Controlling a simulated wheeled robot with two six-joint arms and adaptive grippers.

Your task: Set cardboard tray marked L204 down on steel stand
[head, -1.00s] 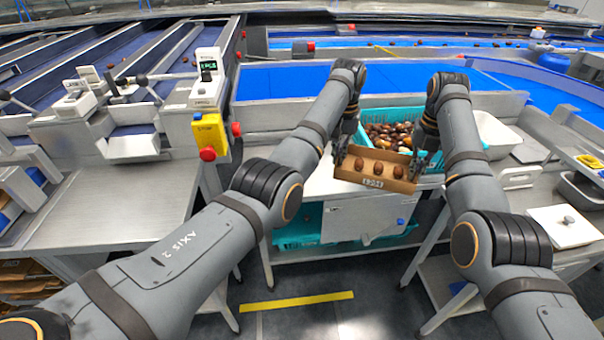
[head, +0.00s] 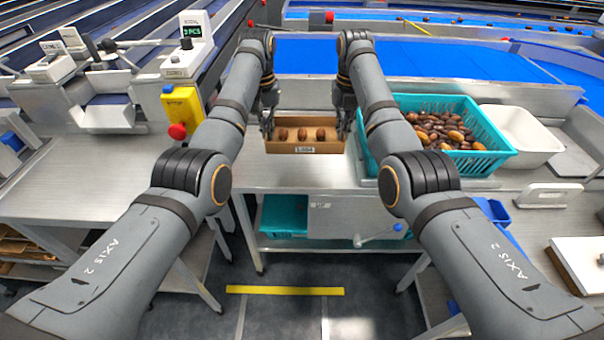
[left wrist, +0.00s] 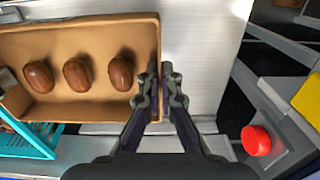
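The cardboard tray (head: 306,149) is open-topped, looks level and holds three brown dates in a row. Its small front label is too small to read surely. My left gripper (head: 268,128) is closed on the tray's left end wall; in the left wrist view its fingers (left wrist: 160,92) straddle that wall. My right gripper (head: 347,124) is at the tray's right end and appears closed on that wall, its fingertips partly hidden. The steel stand (head: 290,178) has a bare top, below and around the tray. I cannot tell whether the tray touches it.
A teal basket of dates (head: 497,160) stands just right of my right arm, with a white bin (head: 522,140) beyond. A yellow box with a red stop button (head: 177,131) is on the left. A blue conveyor (head: 420,58) runs behind.

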